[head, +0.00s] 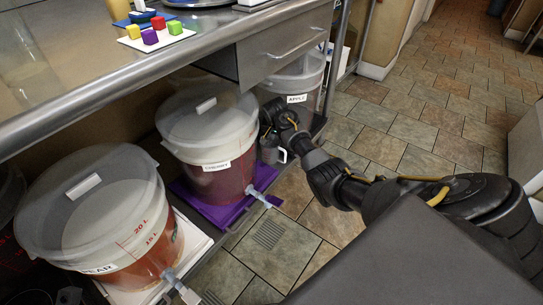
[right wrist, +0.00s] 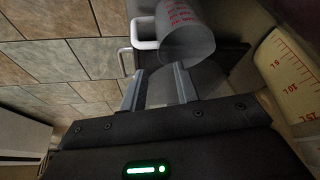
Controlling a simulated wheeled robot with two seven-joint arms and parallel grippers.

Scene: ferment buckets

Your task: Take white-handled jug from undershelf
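The white-handled jug (head: 268,152) is clear grey. It stands by the undershelf's front edge, between the cherry bucket and the apple bucket. Its white handle (head: 283,156) faces right. In the right wrist view the jug (right wrist: 190,38) with red markings lies beyond my fingertips, its handle (right wrist: 144,32) toward the left. My right gripper (head: 270,122) is just above the jug in the head view; its fingertips are partly hidden there. In the right wrist view the gripper (right wrist: 159,84) has its two fingers apart with nothing clearly held between them. My left gripper is out of view.
The cherry bucket (head: 208,135) on a purple mat (head: 223,214) and the apple bucket (head: 303,85) flank the jug closely. The pear bucket (head: 95,220) stands nearer. The steel counter (head: 110,75) and drawer (head: 285,50) overhang the undershelf. The tiled floor at right is open.

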